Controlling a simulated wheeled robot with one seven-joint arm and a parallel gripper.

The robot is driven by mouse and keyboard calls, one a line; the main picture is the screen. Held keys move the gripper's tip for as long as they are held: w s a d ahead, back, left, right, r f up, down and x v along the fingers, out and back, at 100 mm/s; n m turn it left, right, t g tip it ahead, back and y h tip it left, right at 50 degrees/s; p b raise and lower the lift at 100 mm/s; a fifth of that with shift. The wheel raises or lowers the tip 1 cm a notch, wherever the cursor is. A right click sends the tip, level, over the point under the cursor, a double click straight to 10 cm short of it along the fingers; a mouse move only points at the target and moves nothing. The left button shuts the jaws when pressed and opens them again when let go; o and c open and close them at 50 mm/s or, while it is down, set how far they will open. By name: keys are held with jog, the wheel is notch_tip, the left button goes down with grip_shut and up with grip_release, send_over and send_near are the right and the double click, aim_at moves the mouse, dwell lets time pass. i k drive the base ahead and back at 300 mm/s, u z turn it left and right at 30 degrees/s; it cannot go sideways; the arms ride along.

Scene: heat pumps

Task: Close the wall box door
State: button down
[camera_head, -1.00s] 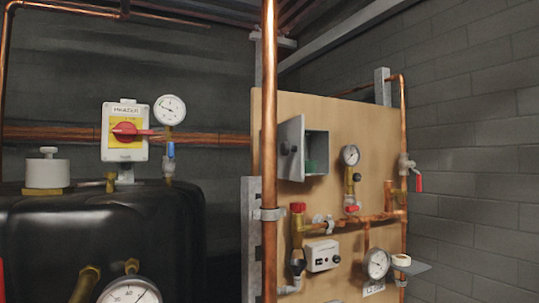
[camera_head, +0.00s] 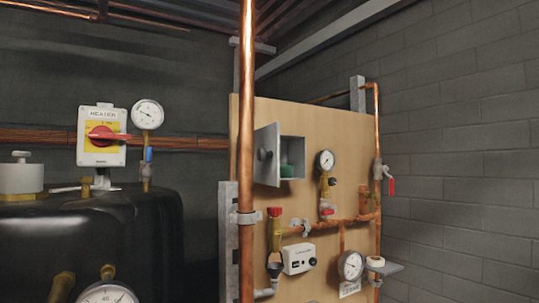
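The grey wall box (camera_head: 292,156) is mounted on the wooden panel, right of the vertical copper pipe. Its door (camera_head: 267,155) stands open, swung out to the left, with a round dark knob (camera_head: 264,154) on its face. A green thing (camera_head: 287,171) shows inside the box at the bottom. My gripper is not in the head view.
A vertical copper pipe (camera_head: 247,120) stands close to the left of the door. Gauges, valves and a white control box (camera_head: 299,259) sit on the wooden panel (camera_head: 335,130). A black tank (camera_head: 100,235) and the heater switch (camera_head: 101,136) are at left.

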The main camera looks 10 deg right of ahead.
aim_at(267, 139)
jog(key=z, duration=0.5)
jog(key=k, duration=1.2)
jog(key=u, duration=0.1)
jog(key=i, duration=0.75)
jog(key=u, duration=0.4)
